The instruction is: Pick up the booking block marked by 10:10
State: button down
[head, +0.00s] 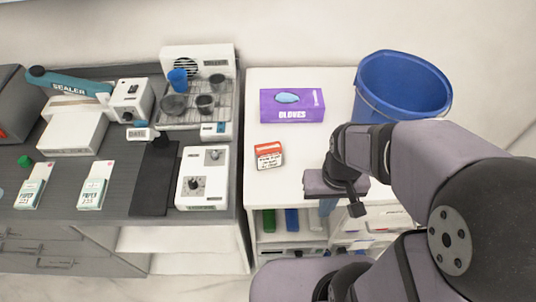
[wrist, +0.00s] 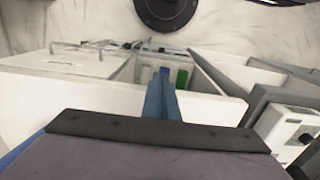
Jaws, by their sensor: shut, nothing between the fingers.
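No 10:10 marking is readable in either view, so I cannot tell which object is the booking block. A green block (wrist: 182,78) also shows beyond the fingers in the wrist view. A small red-and-white box (head: 269,155) with unreadable print lies on the counter. My gripper (head: 327,206) hangs at the counter's front edge, partly hidden by my wrist. In the wrist view my gripper (wrist: 161,78) is shut and empty, pointing towards the compartment.
A purple gloves box (head: 292,105) and a blue bucket (head: 403,88) stand at the back of the white counter (head: 285,185). A grey desk (head: 60,225) at left holds a sealer (head: 75,125), paper packs (head: 93,187) and a white device (head: 203,180).

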jog(key=c, duration=1.3)
grip_release()
jog(key=shift+c, duration=0.2)
